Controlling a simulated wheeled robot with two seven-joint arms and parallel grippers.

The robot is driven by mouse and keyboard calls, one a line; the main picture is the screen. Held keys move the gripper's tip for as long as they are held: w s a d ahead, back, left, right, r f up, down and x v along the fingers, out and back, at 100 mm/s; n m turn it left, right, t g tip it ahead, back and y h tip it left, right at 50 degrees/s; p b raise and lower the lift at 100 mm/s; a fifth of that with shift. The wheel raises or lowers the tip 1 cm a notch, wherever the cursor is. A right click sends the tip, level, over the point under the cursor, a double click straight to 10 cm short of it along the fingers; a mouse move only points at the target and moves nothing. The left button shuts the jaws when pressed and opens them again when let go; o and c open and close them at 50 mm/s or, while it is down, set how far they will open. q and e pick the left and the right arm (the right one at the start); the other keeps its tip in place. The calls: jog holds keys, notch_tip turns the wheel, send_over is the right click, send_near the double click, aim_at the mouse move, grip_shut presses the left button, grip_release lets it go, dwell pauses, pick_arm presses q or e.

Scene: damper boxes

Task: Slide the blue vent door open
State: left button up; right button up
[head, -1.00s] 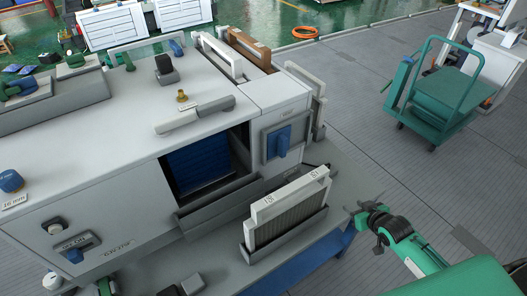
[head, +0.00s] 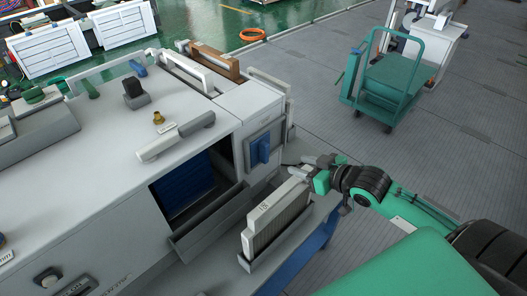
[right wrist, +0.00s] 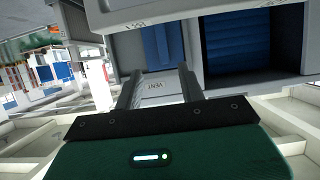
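The blue vent door (head: 263,150) shows as a blue piece in a grey frame on the right end of the white cabinet, beneath a small label, in the head view. In the right wrist view a label reading VENT lies between my fingers, near a blue surface (right wrist: 160,47). My right gripper (head: 300,166) is just right of and below the blue piece, apart from it, above the right end of the grey tray with the white filter (head: 277,215). In the right wrist view its two fingers (right wrist: 160,82) are spread with nothing held. My left gripper is not in view.
Left of the vent door a dark opening holds blue slats (head: 183,188), with a grey tray (head: 210,225) below it. The filter's grey tray (head: 285,245) stands close under my right gripper. A green cart (head: 388,88) stands far off on the floor.

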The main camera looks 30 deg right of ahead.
aim_at(268, 155)
jog(key=shift+w+a+r, duration=0.15)
jog(key=shift+a, duration=0.1)
jog(key=p+x, duration=0.1)
jog(key=x, duration=0.1)
jog(key=shift+w, duration=0.4)
jog(key=p+x, duration=0.2)
jog(key=x, duration=0.6)
jog(key=shift+w+a+f, duration=0.15)
jog(key=shift+w+f, duration=0.1)
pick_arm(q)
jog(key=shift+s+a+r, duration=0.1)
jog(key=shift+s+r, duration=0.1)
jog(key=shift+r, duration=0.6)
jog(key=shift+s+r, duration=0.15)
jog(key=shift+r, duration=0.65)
pick_arm(e)
jog(key=shift+x, duration=0.85)
jog(key=shift+f, duration=0.1)
grip_shut()
